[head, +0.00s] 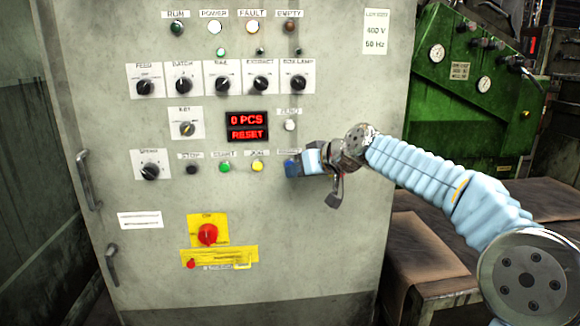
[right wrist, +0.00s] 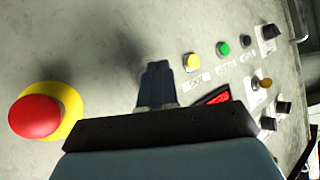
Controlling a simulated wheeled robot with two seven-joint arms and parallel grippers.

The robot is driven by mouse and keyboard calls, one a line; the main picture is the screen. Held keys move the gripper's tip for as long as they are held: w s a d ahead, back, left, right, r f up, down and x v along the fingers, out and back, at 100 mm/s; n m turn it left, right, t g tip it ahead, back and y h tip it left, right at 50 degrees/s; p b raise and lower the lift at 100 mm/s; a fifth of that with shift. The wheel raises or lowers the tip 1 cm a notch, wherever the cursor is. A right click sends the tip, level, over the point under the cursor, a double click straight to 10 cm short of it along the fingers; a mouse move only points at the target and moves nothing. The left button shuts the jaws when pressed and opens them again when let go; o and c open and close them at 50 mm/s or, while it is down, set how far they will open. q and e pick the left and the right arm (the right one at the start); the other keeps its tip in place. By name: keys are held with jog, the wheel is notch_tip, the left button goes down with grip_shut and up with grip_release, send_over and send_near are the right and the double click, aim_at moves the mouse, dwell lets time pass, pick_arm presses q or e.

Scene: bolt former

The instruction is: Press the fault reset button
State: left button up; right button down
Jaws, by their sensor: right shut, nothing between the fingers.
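The grey control cabinet (head: 330,90) fills the middle of the head view. The fault reset button is hidden behind my right fingertips, at the right end of the lower button row; its label above is partly visible but too blurred to read fully. My right gripper (head: 292,168) is shut and empty, with its dark blue fingertips at that spot. In the right wrist view the closed fingers (right wrist: 157,84) point at the panel, beside the yellow button (right wrist: 190,62). I cannot tell whether they touch the button. The red display (head: 247,126) reads "0 PCS" and "RESET". My left gripper is out of view.
Black, green (head: 225,167) and yellow buttons sit left of my right gripper. A white button (head: 290,125) is just above. A red mushroom button (head: 207,234) on yellow is lower left. A brown-topped bench (head: 425,245) and a green machine (head: 465,75) stand at right.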

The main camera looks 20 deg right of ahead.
jog(key=shift+w, duration=0.1)
jog(key=shift+w+d, duration=0.1)
jog(key=shift+w, duration=0.2)
jog(key=shift+w+d+p, duration=0.1)
jog(key=shift+w+p, duration=0.3)
jog(key=shift+p, duration=0.1)
dwell(0.5)
dwell(0.4)
jog(key=shift+s+a+b, duration=0.2)
jog(key=shift+s+b, duration=0.55)
jog(key=shift+s, duration=0.05)
